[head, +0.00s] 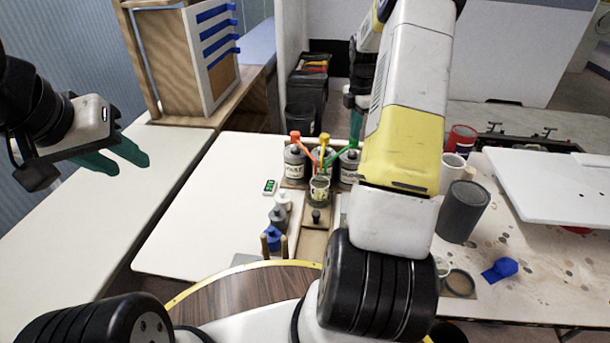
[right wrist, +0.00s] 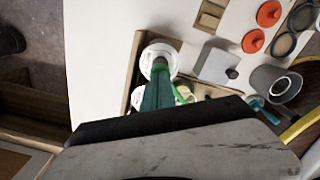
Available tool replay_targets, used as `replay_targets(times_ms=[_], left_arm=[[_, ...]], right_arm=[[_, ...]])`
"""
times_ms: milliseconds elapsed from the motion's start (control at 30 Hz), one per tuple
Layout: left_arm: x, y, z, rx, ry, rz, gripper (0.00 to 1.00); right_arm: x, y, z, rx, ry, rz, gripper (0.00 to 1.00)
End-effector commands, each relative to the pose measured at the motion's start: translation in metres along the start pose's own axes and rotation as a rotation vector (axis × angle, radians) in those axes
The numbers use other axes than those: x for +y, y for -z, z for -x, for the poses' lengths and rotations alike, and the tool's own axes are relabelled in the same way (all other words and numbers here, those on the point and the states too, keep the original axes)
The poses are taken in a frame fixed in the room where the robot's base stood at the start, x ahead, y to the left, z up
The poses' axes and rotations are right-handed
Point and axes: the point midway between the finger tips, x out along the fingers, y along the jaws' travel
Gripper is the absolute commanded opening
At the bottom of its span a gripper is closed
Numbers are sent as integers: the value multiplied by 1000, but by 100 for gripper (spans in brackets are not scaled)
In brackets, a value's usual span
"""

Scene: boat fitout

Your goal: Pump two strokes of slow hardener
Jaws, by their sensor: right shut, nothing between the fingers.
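Several pump cans stand in a tray at the middle of the head view: one with an orange-red pump (head: 295,136), one with a yellow pump (head: 324,141) and one with a green pump (head: 354,146). Their labels are too small to read surely. A small cup (head: 319,188) stands in front of them. My right gripper (head: 350,103), shut and empty, is above the green pump, partly hidden by my arm. In the right wrist view its fingertips (right wrist: 158,70) overlap a white can top (right wrist: 160,55); contact cannot be told. My left gripper (head: 132,160) is open and empty.
A small scale display (head: 270,187) and several small bottles (head: 277,218) stand left of and before the cans. The white table (head: 195,215) is clear at left.

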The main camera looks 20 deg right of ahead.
Motion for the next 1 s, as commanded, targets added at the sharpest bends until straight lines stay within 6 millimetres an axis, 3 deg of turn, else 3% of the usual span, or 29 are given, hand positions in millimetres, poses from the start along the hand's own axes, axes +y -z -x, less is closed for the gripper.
replay_targets(times_ms=[667,1000], left_arm=[[0,0,0,0,0,0,36],[0,0,0,0,0,0,36]], right_arm=[[-1,1,-25,1,3,1,0],[-1,0,-24,1,2,1,0]])
